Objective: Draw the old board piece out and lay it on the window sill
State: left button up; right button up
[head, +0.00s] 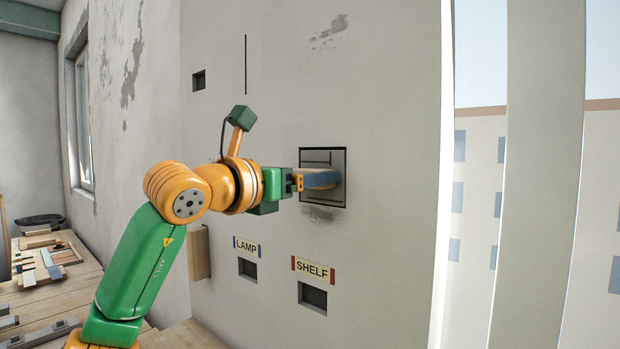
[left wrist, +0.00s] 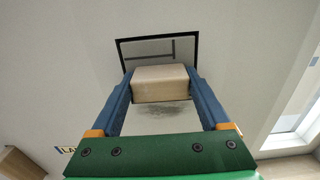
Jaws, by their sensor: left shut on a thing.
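My left gripper (head: 312,179) is at a dark-rimmed square opening (head: 337,198) in the plaster wall, its fingers level and pointing into it. In the left wrist view, its two blue fingers (left wrist: 160,88) are shut on a pale wooden board piece (left wrist: 160,76), one finger on each side. The piece's near end faces the camera; its far end is hidden, so I cannot tell how much is inside the opening (left wrist: 128,50). A pale ledge, apparently the window sill (left wrist: 285,142), shows below a bright window at the right. My right gripper is not in view.
Below the opening are smaller recesses labelled LAMP (head: 247,247) and SHELF (head: 313,268). A wooden block (head: 199,253) stands out from the wall. A wooden table (head: 60,295) with loose pieces is at the left. A pale upright (head: 540,150) stands at the right.

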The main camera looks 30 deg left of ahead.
pick_arm(q)
jog(key=shift+s, duration=0.15)
jog(key=shift+s+a+b, duration=0.15)
jog(key=shift+s+b, duration=0.2)
jog(key=shift+s, duration=0.7)
jog(key=shift+s, duration=0.25)
jog(key=shift+s+r, duration=0.1)
jog(key=shift+s, duration=0.6)
jog(key=shift+w, duration=0.1)
